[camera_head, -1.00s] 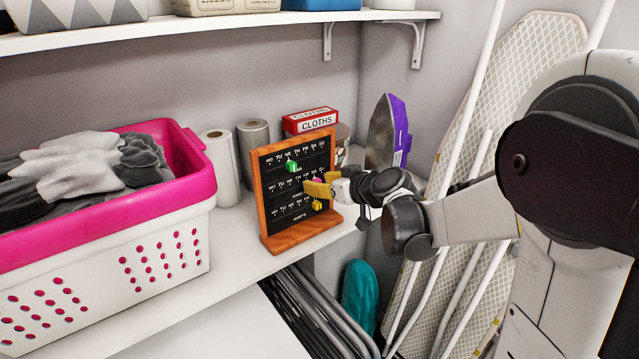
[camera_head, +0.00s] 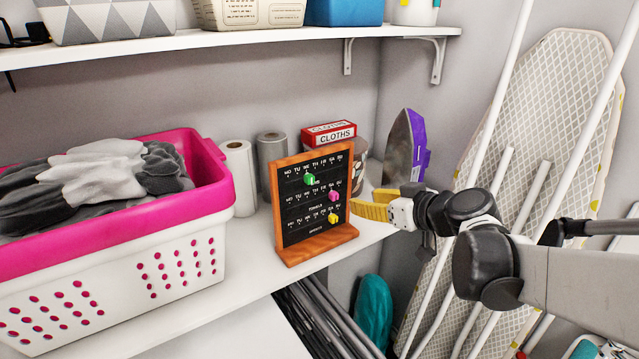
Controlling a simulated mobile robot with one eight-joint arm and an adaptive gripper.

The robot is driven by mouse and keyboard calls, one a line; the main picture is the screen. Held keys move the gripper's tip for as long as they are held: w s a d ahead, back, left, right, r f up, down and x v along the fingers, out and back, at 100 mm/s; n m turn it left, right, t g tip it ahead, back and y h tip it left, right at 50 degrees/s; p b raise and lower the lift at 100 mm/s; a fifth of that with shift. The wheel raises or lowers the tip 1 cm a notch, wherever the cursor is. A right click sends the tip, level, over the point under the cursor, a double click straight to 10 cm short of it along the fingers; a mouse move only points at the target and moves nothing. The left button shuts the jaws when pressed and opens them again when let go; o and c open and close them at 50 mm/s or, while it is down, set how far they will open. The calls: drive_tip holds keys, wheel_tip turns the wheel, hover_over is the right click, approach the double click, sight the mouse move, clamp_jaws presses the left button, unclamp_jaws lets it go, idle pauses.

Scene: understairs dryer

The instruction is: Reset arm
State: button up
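My gripper (camera_head: 372,205), with yellow fingers, is at the centre right, just right of a wooden-framed black weekday board (camera_head: 311,200). It looks apart from the board. The fingers are seen from the side, and I cannot tell whether they are open or shut. The board stands upright on the white counter and bears a green marker (camera_head: 309,179) in the top row, a pink marker (camera_head: 333,196) in the middle row and a yellow marker (camera_head: 333,218) in the bottom row. My arm reaches in from the right edge.
A pink and white laundry basket (camera_head: 190,262) with grey cloths stands left. Paper rolls (camera_head: 239,178), a red cloths box (camera_head: 329,134) and an upright purple iron (camera_head: 406,150) stand behind the board. A shelf (camera_head: 200,41) runs above. An ironing board (camera_head: 560,110) leans right.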

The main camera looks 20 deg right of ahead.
drive_tip(key=shift+a, duration=0.1)
drive_tip(key=s+a+f+m+g, duration=0.1)
drive_tip(key=s+a+f+g, duration=0.3)
drive_tip(key=s+a, duration=0.5)
drive_tip(key=s+d+f+m+g+h, duration=0.1)
drive_tip(key=s+f+h, duration=0.3)
drive_tip(key=s, duration=0.7)
drive_tip(key=shift+s+m+g, duration=0.25)
drive_tip(key=shift+m+g, duration=0.25)
drive_tip(key=shift+m, duration=0.3)
